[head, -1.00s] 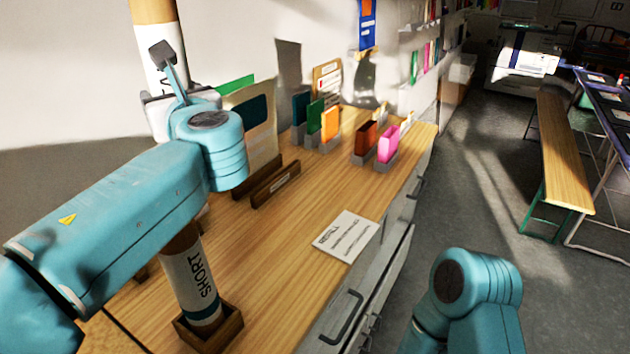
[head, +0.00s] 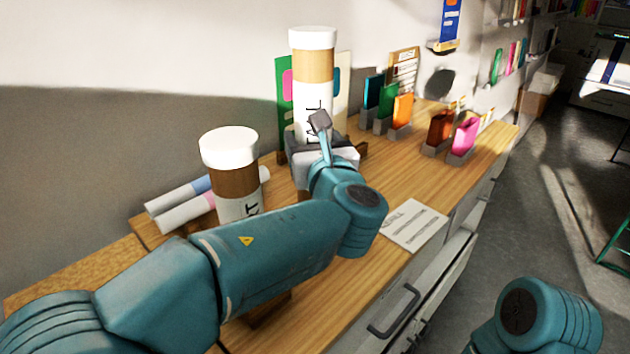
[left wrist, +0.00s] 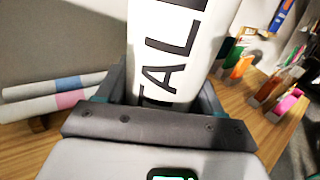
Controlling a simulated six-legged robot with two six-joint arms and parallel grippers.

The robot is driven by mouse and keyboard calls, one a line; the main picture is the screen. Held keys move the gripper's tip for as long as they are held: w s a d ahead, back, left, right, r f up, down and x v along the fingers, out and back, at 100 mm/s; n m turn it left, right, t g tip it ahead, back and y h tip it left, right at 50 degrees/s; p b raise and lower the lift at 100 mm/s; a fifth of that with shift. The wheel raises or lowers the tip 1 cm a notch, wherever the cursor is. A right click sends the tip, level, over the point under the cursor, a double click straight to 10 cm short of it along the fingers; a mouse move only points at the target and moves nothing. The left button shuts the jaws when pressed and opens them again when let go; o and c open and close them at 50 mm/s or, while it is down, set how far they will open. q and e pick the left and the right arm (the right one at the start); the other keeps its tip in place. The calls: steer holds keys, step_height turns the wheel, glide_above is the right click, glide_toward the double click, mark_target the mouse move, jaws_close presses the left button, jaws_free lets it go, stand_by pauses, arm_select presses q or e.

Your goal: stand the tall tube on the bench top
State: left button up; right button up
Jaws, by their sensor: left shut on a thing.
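The tall tube (head: 313,75) is white and brown with a white cap and the word TALL on its label. My left gripper (head: 322,142) is shut around it, and the tube is upright above or at the bench top (head: 290,228). Its lower end is hidden behind my gripper and arm, so I cannot tell whether it touches the wood. In the left wrist view the tube (left wrist: 175,50) stands between the two fingers. My right arm shows at the lower right of the head view, but its gripper is out of view.
A shorter capped tube (head: 232,180) stands on the bench, partly behind my left arm. Two rolled papers (head: 185,205) lie at the wall. Coloured cards in grey holders (head: 402,112) stand to the right. A printed card (head: 415,225) lies near the front edge, above an open drawer.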

arm_select(q)
step_height(320, 180, down, 6)
steer(key=shift+r+b, duration=0.1)
steer(key=shift+b, duration=0.45)
steer(key=shift+w+f, duration=0.15)
steer(key=shift+f, duration=0.3)
steer(key=o, duration=1.2)
